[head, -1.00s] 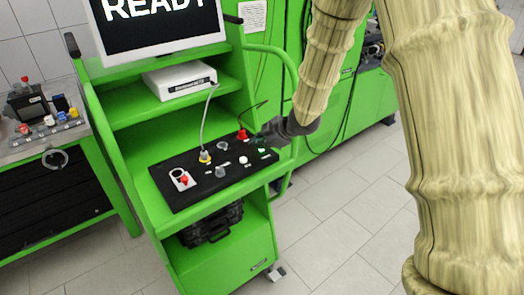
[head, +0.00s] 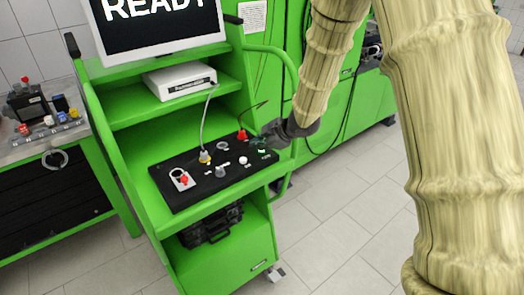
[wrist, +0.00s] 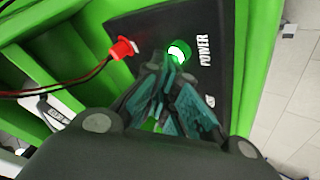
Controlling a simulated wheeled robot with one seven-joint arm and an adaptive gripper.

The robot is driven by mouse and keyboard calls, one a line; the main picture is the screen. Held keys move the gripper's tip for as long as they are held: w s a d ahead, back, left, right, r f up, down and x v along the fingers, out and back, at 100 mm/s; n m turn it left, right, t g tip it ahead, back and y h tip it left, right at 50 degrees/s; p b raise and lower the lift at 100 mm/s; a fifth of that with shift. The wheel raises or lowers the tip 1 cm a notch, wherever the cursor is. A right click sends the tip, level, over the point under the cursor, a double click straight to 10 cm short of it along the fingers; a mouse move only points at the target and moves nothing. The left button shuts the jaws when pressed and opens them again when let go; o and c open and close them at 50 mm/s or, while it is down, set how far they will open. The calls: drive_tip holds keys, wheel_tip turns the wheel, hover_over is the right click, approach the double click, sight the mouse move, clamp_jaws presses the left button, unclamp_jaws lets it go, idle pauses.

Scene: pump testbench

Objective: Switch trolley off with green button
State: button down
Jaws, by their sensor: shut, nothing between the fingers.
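The green trolley (head: 215,262) carries a screen (head: 160,25) that reads READY. Its black control panel (head: 215,182) slopes on the middle shelf. The lit green button (wrist: 179,51) sits beside the word POWER in the wrist view. In the head view the button is partly covered by my gripper (head: 264,146). My gripper (wrist: 170,74) is shut and empty, with its fingertips right beside the button's near edge. I cannot tell whether they touch it.
A red plug (wrist: 123,48) with cables stands left of the button. The panel also holds a red emergency knob (head: 184,180), a white button (head: 243,160) and a yellow-based connector (head: 204,157). A workbench (head: 45,140) stands at the left. The floor at right is clear.

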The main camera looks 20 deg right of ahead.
sight(260, 152)
drive_tip(key=shift+f, duration=0.15)
idle(0.3)
drive_tip(key=shift+r+p, duration=0.85)
wheel_tip(260, 152, up, 6)
drive_tip(key=p, duration=0.6)
